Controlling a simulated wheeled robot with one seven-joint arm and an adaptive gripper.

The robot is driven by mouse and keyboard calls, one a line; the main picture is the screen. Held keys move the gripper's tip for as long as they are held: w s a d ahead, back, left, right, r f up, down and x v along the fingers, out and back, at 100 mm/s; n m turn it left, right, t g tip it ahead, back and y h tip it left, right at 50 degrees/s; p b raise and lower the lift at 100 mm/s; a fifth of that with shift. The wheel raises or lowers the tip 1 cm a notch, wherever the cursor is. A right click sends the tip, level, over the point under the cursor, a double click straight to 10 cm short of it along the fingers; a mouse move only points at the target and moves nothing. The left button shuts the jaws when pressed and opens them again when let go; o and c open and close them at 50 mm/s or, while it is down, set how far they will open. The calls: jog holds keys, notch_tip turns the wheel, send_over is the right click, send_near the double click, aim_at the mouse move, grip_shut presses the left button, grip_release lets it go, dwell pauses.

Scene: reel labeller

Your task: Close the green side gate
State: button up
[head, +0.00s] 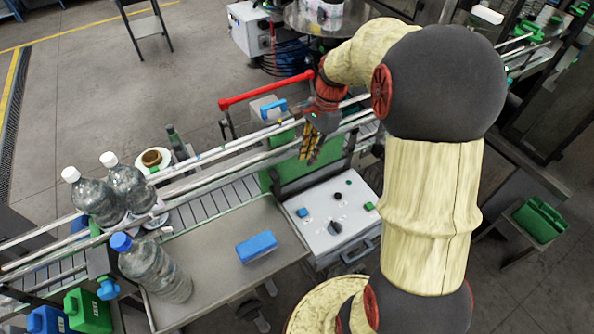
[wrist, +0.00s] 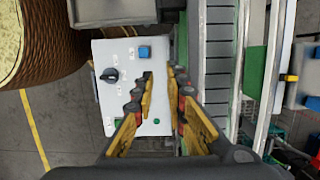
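A green panel (head: 292,170), which looks like the side gate, stands upright between the conveyor and the white control box. In the wrist view its narrow green edge (wrist: 181,42) shows between the box and the conveyor. My gripper (head: 309,152) is in front of and above this panel, covering part of it. In the wrist view my gripper (wrist: 160,73) is partly open, with a clear gap between the fingertips and nothing held. The right finger overlaps the panel's edge; I cannot tell if they touch.
The white control box (head: 331,215) has a black knob and coloured buttons. A metal tray (head: 205,265) holds a blue block (head: 257,247) and a blue-capped bottle (head: 153,266). A red bar (head: 265,90) rises behind.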

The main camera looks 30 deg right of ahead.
jog(key=x, duration=0.9)
grip_shut()
jog(key=shift+a+f+p, duration=0.15)
jog(key=shift+a+p, duration=0.15)
jog(key=shift+a, duration=0.75)
jog(key=shift+a+f+p, duration=0.15)
jog(key=shift+a+p, duration=0.15)
jog(key=shift+a, duration=0.7)
jog(key=a+p, duration=0.5)
jog(key=a, duration=2.4)
jog(key=shift+a, duration=0.2)
jog(key=shift+w+d, duration=0.1)
jog(key=shift+d, duration=0.05)
